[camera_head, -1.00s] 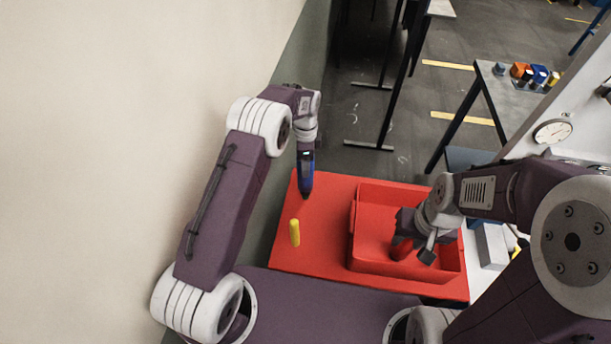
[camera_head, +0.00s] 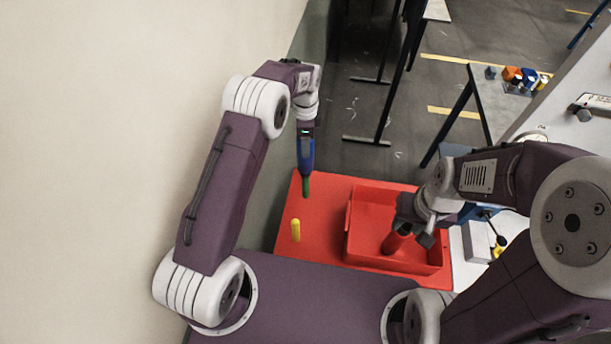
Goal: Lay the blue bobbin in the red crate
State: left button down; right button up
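The red crate (camera_head: 438,262) stands on the red surface at its right side. My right gripper (camera_head: 413,236) is over the crate with its dark fingers spread. A red cylinder (camera_head: 396,243) lies in the crate beneath it, partly covered. My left gripper (camera_head: 306,172) points down above the left part of the red surface. A blue section shows along it; I cannot tell whether this is gripper body or the blue bobbin. A green cylinder (camera_head: 306,187) shows directly below its tip; contact between them is unclear. No other blue bobbin is clearly identifiable.
A yellow cylinder (camera_head: 295,230) stands on the red surface (camera_head: 330,196), left of the crate. A grey block (camera_head: 475,243) lies to the right. Small coloured blocks (camera_head: 520,77) sit on a far table. A pale wall is close on the left.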

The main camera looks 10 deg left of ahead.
aim_at(388, 223)
jog(key=l+z, duration=0.7)
jog(key=l, duration=0.15)
jog(key=l+z, duration=0.35)
jog(key=k+l, duration=0.05)
